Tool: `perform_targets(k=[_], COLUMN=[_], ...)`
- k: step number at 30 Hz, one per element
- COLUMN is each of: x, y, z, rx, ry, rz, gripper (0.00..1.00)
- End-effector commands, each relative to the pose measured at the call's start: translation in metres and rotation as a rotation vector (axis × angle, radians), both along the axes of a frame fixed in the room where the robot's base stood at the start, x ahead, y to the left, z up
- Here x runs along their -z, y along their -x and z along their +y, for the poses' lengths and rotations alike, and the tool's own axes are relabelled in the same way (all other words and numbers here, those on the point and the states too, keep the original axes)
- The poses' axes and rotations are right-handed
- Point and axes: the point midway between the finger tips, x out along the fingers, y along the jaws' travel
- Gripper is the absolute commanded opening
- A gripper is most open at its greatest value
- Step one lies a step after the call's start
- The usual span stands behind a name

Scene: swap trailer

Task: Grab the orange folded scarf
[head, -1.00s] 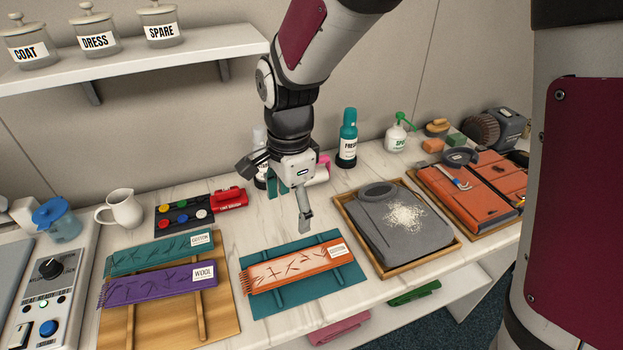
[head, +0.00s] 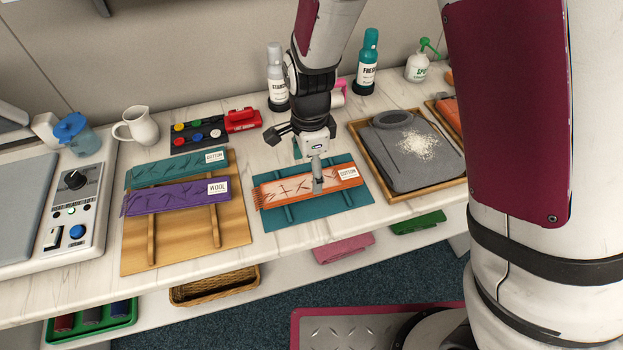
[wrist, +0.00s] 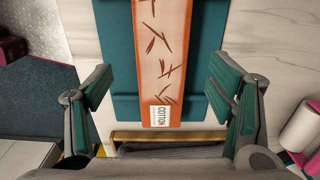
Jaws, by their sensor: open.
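The orange folded scarf (head: 290,187) has a pale patterned middle and a white "COTTON" label. It lies across a teal board (head: 345,199) on the counter. My gripper (head: 305,160) is over the scarf's right half, with one finger in front of it in the head view. In the wrist view, the scarf (wrist: 160,60) runs between the two open fingers of my gripper (wrist: 170,95), its label near the bottom. Nothing is held. The head view does not show clearly how far the fingertips are above the board.
Left is a wooden board (head: 160,250) with teal (head: 170,170) and purple (head: 165,199) scarves. Right is a wooden tray (head: 378,178) with a grey garment. Behind stand a red clip-like item (head: 242,120), a button panel (head: 197,134) and bottles (head: 277,80).

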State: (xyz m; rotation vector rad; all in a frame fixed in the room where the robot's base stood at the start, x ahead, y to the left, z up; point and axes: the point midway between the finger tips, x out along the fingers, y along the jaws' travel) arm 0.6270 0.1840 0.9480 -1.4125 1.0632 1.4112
Motion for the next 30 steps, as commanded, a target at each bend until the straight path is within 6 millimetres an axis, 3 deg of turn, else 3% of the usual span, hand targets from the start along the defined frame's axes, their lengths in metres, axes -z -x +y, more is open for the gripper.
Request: perform_targets(k=[8, 17, 20, 24, 27, 30], x=[0.038, 0.044, 0.043, 0.043, 0.043, 0.043], y=[-0.001, -0.001, -0.001, -0.001, -0.001, -0.001], z=[-0.004, -0.003, -0.003, -0.003, -0.003, -0.003], rx=[0.0, -0.001, -0.001, -0.001, -0.001, -0.001], ry=[0.002, 0.0, 0.0, 0.001, 0.001, 0.001], rz=[0.003, 0.0, 0.0, 0.0, 0.0, 0.0], gripper=[0.75, 0.75, 0.57, 0.25, 0.18, 0.18])
